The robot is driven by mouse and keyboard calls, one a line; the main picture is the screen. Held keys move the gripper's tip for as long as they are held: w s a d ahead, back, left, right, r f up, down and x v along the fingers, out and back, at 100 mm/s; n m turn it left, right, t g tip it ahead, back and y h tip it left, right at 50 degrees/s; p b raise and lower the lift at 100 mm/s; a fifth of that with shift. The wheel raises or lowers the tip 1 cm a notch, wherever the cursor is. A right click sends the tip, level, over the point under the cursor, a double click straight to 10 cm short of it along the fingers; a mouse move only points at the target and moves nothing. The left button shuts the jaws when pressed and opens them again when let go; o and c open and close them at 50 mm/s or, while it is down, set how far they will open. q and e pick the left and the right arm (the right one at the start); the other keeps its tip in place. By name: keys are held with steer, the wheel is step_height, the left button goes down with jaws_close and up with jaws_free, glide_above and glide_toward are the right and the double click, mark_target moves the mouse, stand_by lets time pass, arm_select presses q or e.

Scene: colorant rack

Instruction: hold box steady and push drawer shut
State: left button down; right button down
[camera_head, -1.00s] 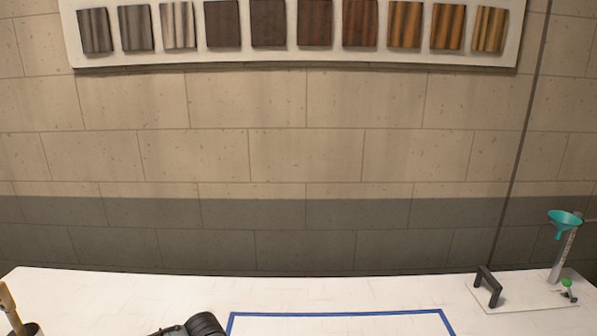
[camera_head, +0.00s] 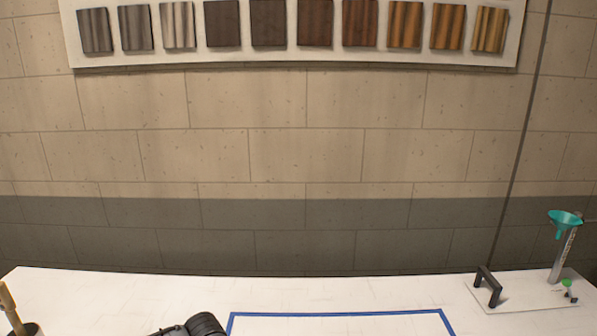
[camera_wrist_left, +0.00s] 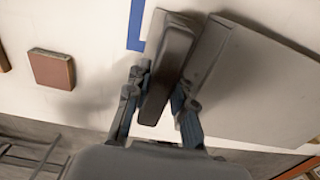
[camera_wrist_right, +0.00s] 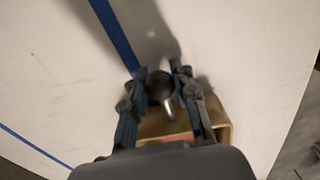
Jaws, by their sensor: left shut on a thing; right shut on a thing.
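In the right wrist view my right gripper (camera_wrist_right: 161,82) is shut on a dark round knob (camera_wrist_right: 160,86) with a shiny stem. A light wooden drawer (camera_wrist_right: 222,128) with a reddish inside lies just behind the knob, partly hidden by the fingers and the wrist. How far the drawer is open cannot be told. The head view shows neither the box nor the drawer.
A white table (camera_head: 130,290) carries a blue tape outline (camera_head: 340,313). A stand with a teal funnel (camera_head: 564,220) and a black handle (camera_head: 487,286) are at the right. A reddish-brown block (camera_wrist_left: 52,69) lies left of the left gripper.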

arm_select(q)
steer(key=shift+d, duration=0.2)
arm_select(e)
steer(key=shift+w+a, duration=0.1)
steer(key=shift+a, duration=0.65)
steer(key=shift+a, duration=1)
steer(key=shift+w+a, duration=0.1)
steer(key=shift+a, duration=0.9)
